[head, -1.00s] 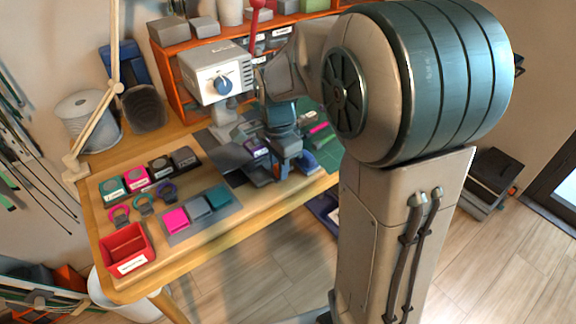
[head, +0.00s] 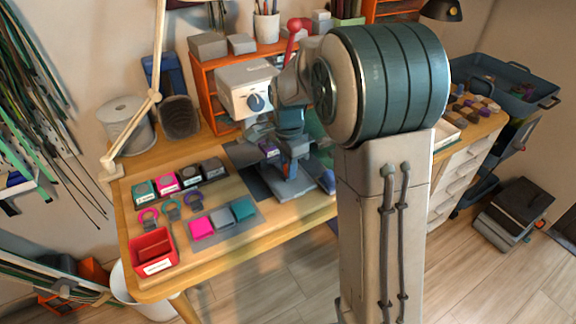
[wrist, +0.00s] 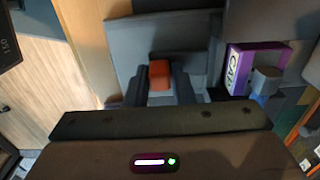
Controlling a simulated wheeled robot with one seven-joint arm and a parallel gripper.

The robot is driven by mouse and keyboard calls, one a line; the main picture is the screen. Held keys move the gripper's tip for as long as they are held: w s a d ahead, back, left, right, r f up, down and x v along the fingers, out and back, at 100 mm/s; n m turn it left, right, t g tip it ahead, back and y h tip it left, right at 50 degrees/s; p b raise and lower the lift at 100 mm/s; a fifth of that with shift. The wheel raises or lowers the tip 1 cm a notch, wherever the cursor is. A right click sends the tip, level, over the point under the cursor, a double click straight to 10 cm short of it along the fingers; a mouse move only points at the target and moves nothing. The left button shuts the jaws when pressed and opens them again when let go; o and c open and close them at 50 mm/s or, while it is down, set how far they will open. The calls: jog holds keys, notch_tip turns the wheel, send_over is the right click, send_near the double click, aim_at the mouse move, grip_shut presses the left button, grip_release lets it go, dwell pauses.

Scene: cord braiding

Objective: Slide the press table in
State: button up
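The press (head: 246,90), a pale grey box with a blue knob, stands on the wooden bench before the orange shelf. A grey flat slab (head: 314,180), seemingly the press table, lies below and right of it, partly hidden by my gripper (head: 292,168). In the wrist view, an orange-red block (wrist: 159,74) stands out against grey flat surfaces (wrist: 190,40). The two dark fingers of my gripper (wrist: 160,88) flank it closely, with no clear gap on either side. My arm hides the far part of the slab in the head view.
A purple-labelled box (wrist: 255,66) is close right of my fingers. Left on the bench are a row of small labelled boxes (head: 190,180), coloured rings (head: 171,210), a mat with coloured blocks (head: 222,222) and a red tray (head: 152,250). A lamp arm (head: 135,130) rises at the left.

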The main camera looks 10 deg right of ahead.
jog(key=o, duration=0.3)
notch_tip(320, 180, up, 14)
jog(key=p, duration=0.2)
dwell(0.3)
jog(key=shift+p, duration=0.35)
notch_tip(320, 180, down, 13)
jog(key=n+p, duration=0.8)
jog(key=n, duration=1)
jog(key=shift+f+p, duration=0.1)
jog(key=shift+p, duration=0.3)
